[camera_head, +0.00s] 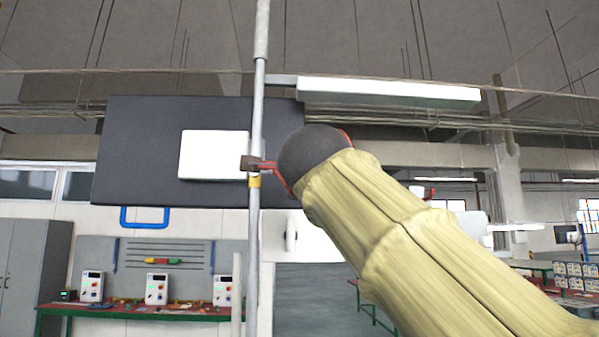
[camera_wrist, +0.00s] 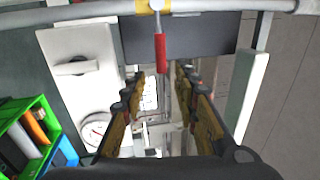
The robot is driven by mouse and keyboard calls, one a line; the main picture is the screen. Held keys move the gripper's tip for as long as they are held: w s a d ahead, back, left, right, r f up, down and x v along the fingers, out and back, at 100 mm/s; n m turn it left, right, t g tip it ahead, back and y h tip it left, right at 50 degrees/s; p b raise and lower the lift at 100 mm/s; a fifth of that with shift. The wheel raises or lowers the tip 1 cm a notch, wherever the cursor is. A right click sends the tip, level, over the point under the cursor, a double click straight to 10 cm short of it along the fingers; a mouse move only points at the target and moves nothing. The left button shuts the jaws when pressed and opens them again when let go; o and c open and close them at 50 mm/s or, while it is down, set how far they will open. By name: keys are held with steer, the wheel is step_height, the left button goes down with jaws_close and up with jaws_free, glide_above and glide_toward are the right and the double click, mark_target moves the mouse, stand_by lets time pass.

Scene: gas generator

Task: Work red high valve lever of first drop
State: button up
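In the head view the dark round end of my arm hides part of the lever and most of my gripper. In the wrist view the red lever (camera_wrist: 160,52) hangs down from the pipe (camera_wrist: 80,12). Its free end is in line with the gap between the fingertips of my gripper (camera_wrist: 160,74). The fingers are apart, with no visible contact. I cannot tell the depth between lever and fingertips.
A dark panel (camera_head: 140,150) with a white box (camera_head: 213,155) is behind the pipe. A long lamp (camera_head: 390,92) hangs above. A workbench (camera_head: 150,312) with control boxes stands at the lower left. A round gauge (camera_wrist: 95,130) shows at lower left in the wrist view.

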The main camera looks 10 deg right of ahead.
steer(key=shift+s+f, duration=0.25)
steer(key=shift+s, duration=0.8)
steer(key=shift+s+f, duration=0.25)
steer(key=shift+s, duration=0.8)
